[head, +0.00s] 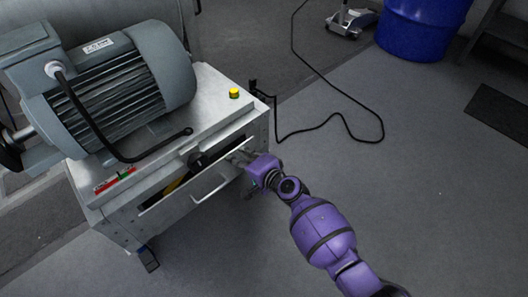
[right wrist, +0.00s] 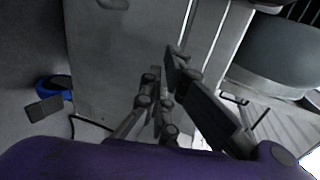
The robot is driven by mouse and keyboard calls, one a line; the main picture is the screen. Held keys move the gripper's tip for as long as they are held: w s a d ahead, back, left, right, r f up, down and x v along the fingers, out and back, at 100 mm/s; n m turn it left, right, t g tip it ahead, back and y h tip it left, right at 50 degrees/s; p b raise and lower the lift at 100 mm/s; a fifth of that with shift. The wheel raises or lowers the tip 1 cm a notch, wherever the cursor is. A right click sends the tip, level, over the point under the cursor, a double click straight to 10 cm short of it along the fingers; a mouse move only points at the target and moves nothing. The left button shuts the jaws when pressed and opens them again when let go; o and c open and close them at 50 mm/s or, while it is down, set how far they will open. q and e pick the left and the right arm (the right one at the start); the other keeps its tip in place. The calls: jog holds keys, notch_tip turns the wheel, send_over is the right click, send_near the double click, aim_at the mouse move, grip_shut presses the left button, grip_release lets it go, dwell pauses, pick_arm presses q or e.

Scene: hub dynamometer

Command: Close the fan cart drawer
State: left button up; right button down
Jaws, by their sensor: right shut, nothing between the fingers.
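The fan cart (head: 105,232) is a grey metal cabinet at the left of the head view, with a large grey motor on top. Its drawer (head: 215,184) stands partly open, with a light bar handle on its front. A dark gap shows behind the drawer front, with something yellow inside. My right gripper (head: 238,156) is shut and empty at the right end of the drawer front; I cannot tell whether it touches. In the right wrist view its fingers (right wrist: 165,88) show against the cart's grey panel (right wrist: 115,50). My left gripper is not in view.
The motor (head: 120,85) and a yellow button (head: 234,93) are on the cart top. A black cable (head: 340,115) lies on the floor behind. A blue drum (head: 420,25) stands at the back right. The floor right of the cart is mostly clear.

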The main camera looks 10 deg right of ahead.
aim_at(233, 151)
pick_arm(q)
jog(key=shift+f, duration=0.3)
pick_arm(e)
jog(key=w+a, duration=0.1)
jog(key=w, duration=0.1)
jog(key=shift+w+a+r, duration=0.3)
jog(key=shift+a+r, duration=0.05)
jog(key=shift+r, duration=0.05)
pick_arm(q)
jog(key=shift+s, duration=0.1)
pick_arm(e)
jog(key=shift+s, duration=0.1)
